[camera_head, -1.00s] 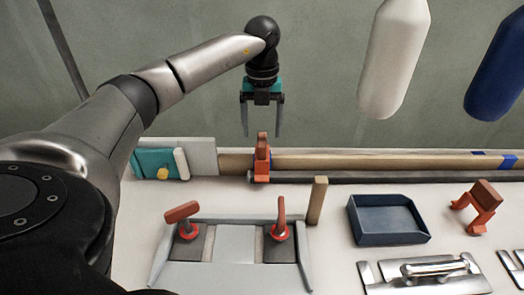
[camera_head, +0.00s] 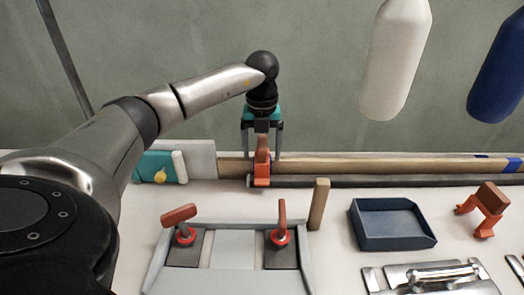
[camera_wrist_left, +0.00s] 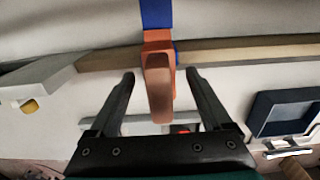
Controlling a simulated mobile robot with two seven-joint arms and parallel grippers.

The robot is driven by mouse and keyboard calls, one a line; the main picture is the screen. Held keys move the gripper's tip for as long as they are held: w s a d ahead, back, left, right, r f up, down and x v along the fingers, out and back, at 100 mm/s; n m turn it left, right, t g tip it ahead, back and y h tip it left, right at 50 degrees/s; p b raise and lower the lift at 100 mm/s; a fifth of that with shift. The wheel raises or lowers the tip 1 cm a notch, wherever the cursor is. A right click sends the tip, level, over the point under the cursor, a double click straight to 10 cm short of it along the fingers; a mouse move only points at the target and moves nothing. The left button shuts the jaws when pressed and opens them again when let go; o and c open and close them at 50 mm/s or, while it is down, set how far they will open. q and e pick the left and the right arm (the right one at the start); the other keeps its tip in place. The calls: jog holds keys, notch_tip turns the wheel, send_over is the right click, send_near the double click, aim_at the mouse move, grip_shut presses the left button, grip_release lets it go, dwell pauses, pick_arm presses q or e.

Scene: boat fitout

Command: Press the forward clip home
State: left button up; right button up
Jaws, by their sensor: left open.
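An orange clip with a brown top (camera_head: 262,168) sits upright at the long wooden strip (camera_head: 370,165) along the back of the bench. My left gripper (camera_head: 262,155) points down over this clip. Its jaws are open, one finger on each side of the brown top. In the left wrist view the clip (camera_wrist_left: 158,85) stands between the two open fingers (camera_wrist_left: 160,78), with a visible gap on both sides. Whether the clip is fully seated cannot be told. A second orange clip with a brown top (camera_head: 487,205) stands on the bench at the right. My right gripper is not in view.
A grey fixture (camera_head: 235,248) with two red-handled parts stands in front. A small wooden post (camera_head: 319,205), a dark blue tray (camera_head: 392,224) and metal plates (camera_head: 430,275) are to its right. A teal block (camera_head: 155,166) is left. White (camera_head: 395,60) and blue (camera_head: 500,70) fenders hang behind.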

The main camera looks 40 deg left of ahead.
pick_arm(q)
grip_shut()
dwell(1.0)
dwell(0.5)
jog(key=shift+f, duration=0.6)
